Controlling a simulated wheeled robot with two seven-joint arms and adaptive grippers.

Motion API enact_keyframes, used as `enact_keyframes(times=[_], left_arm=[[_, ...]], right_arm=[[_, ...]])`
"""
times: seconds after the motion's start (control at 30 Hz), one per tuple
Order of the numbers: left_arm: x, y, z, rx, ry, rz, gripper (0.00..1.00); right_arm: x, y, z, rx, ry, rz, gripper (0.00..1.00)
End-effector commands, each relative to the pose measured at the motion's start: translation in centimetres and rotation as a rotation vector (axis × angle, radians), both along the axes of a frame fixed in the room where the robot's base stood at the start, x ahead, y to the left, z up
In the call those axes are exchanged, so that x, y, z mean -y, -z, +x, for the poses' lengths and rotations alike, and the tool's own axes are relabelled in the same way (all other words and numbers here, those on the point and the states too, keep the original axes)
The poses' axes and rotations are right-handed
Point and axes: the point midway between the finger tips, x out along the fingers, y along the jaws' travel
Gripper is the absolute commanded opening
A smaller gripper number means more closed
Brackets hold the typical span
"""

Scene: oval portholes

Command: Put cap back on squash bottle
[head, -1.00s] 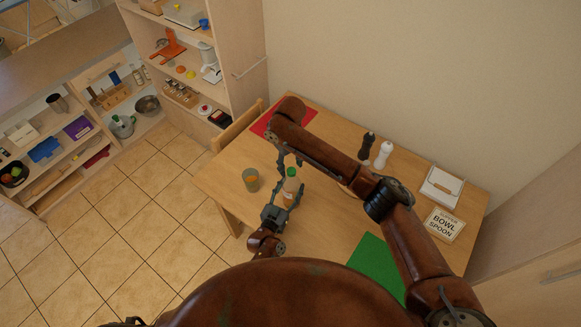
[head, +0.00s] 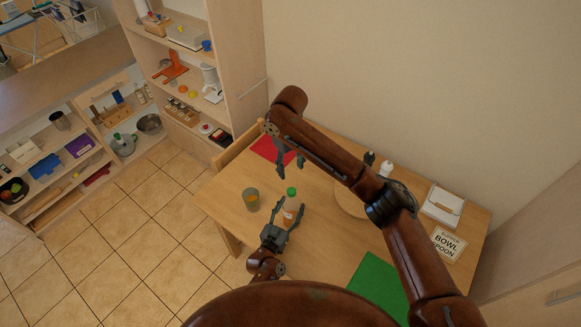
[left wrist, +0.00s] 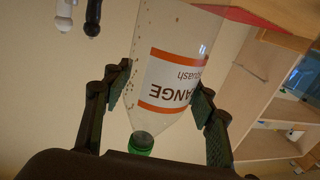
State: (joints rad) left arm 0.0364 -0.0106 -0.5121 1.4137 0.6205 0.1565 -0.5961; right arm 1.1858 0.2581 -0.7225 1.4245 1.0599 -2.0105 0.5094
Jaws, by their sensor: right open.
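The squash bottle (head: 289,216) is clear with a white and orange label, and stands upright at the table's near edge. In the left wrist view the bottle (left wrist: 172,80) shows upside down. Its green cap (left wrist: 140,143) appears on the neck there; the cap (head: 291,191) also shows in the head view. My left gripper (head: 291,208) has its fingers on both sides of the bottle; the pads look in contact in the left wrist view (left wrist: 162,92). My right gripper (head: 289,166) is open and empty, above and behind the cap.
A glass (head: 251,199) with orange content stands left of the bottle. A red mat (head: 264,147), green mat (head: 376,284), white shaker (head: 386,168), dark shaker (head: 369,158) and sign (head: 446,243) are on the table (head: 330,240). A round wooden item (head: 347,203) is partly behind my right arm.

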Motion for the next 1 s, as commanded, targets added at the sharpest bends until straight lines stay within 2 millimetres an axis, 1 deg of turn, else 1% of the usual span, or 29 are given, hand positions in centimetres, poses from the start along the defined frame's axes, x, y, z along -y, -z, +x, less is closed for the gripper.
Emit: enact_keyframes(times=[0.03,0.23,0.47,0.57,0.67,0.77,1.0], left_arm=[[0.0,0.0,0.0,0.0,-0.001,0.0,0.57],[0.0,0.0,0.0,0.001,0.0,0.0,0.7],[0.0,-0.1,0.0,0.002,0.0,-0.001,0.7],[-0.1,0.0,-0.3,0.0,0.0,-0.001,0.7],[-0.6,0.0,-1.3,0.0,0.0,0.0,0.7],[-1.4,0.1,-2.9,-0.001,-0.001,0.0,0.7],[-3.5,0.0,-7.5,-0.001,0.0,0.0,0.7]], right_arm=[[0.0,0.0,0.0,0.0,0.0,0.0,0.45],[0.0,0.0,0.0,0.0,0.0,0.0,0.45],[0.0,0.0,0.0,0.0,0.0,0.0,0.45],[0.0,0.0,0.0,0.0,0.0,0.0,0.45],[0.0,0.0,0.0,0.0,0.0,0.0,0.45],[0.0,0.0,0.0,0.0,0.0,0.0,0.45],[0.0,0.0,0.0,0.0,0.0,0.0,0.45]])
